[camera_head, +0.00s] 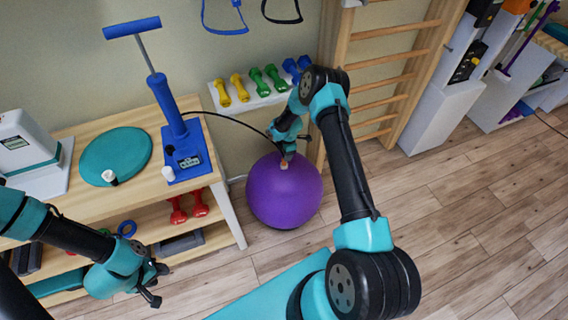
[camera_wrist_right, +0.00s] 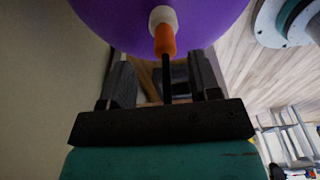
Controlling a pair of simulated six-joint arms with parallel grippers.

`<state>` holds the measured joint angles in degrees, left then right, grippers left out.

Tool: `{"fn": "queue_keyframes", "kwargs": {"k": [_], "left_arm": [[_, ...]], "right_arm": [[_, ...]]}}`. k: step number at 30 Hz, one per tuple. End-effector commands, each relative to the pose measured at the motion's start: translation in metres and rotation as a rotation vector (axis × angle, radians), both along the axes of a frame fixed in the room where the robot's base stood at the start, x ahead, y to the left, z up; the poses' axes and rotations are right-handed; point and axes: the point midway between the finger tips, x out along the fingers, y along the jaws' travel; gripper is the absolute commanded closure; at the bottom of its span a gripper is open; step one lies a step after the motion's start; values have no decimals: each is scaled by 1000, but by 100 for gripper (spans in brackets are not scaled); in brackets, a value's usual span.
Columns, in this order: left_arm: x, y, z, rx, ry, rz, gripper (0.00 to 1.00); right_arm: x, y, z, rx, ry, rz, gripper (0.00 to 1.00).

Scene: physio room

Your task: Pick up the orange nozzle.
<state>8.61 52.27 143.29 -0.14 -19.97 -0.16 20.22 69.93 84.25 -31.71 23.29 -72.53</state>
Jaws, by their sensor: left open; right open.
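The orange nozzle (camera_wrist_right: 165,40) has a white collar (camera_wrist_right: 163,16) at its far end, against the purple ball (camera_wrist_right: 210,15). In the head view the nozzle (camera_head: 284,164) is a small orange spot at the top of the ball (camera_head: 284,198). My right gripper (camera_wrist_right: 163,78) is open. The nozzle lies just beyond its fingertips, roughly centred, and the black hose runs back between the fingers. In the head view my right gripper (camera_head: 287,150) is right above the ball, partly hidden by its own links. My left gripper (camera_head: 157,284) is open and empty at the lower left.
A blue pump (camera_head: 183,150) stands on the wooden bench (camera_head: 135,196), and its black hose (camera_head: 235,119) reaches toward the ball. A teal disc (camera_head: 116,154) lies on the bench. Dumbbells sit on a white shelf (camera_head: 240,103) behind. Wall bars (camera_head: 385,60) stand right of it. Floor at right is clear.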

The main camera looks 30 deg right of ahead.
Motion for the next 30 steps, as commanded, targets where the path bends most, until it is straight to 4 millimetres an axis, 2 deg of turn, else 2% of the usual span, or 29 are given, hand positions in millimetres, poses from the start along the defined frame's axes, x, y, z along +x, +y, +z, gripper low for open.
{"fn": "queue_keyframes", "kwargs": {"k": [6,11,26,30], "left_arm": [[0,0,0,0,0,0,57],[0,0,0,0,0,0,57],[0,0,0,0,0,0,57],[0,0,0,0,0,0,57]], "right_arm": [[-6,9,-28,0,3,1,43],[-4,10,-44,1,0,0,43],[-4,10,-46,1,0,0,43],[-4,10,-46,1,0,0,54]]}}
